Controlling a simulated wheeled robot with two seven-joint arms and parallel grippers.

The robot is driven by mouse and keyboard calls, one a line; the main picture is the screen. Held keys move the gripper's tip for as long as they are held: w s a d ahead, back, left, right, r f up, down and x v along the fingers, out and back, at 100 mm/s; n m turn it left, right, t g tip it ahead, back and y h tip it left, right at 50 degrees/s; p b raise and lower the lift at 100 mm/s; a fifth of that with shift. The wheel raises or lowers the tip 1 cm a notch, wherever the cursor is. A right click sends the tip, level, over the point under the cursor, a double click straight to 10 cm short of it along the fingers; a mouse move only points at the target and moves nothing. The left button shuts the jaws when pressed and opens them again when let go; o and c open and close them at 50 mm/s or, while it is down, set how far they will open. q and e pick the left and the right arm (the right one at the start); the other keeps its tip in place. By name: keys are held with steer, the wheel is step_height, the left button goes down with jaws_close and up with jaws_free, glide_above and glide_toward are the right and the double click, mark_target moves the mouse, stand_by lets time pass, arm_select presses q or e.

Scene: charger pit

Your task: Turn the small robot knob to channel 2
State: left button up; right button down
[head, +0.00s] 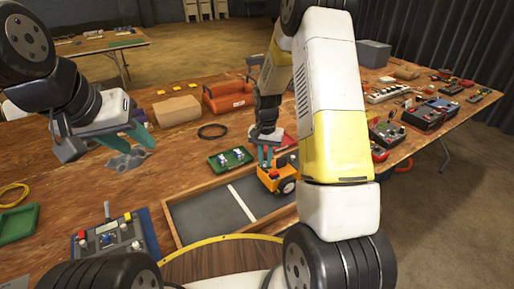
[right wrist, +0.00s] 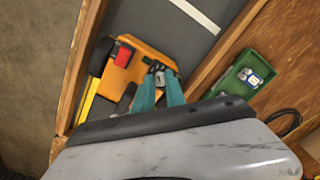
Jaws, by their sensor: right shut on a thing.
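The small orange wheeled robot (head: 270,181) sits at the right end of a shallow wooden-walled pit (head: 205,217) with a dark floor and a white stripe. The right wrist view shows its orange top (right wrist: 124,72), a red block (right wrist: 123,56) and dark wheels. My right gripper (head: 265,160) reaches down onto the robot; in the right wrist view its teal fingers (right wrist: 160,82) are shut on a small grey knob (right wrist: 157,67) on top. The knob's channel marks are too small to read. My left gripper (head: 138,136) hangs open and empty above the table at the left.
A green tray with small parts (head: 230,158) lies behind the pit. A control box with a joystick and buttons (head: 108,238) stands in front at the left. An orange toolbox (head: 228,97) and a black cable ring (head: 212,131) lie further back.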

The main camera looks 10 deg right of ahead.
mark_target(265, 162)
stand_by(0.3)
steer(key=c, duration=1.4)
jaws_free()
steer(key=shift+o, duration=0.2)
step_height(265, 162, up, 8)
steer(key=shift+f, duration=0.1)
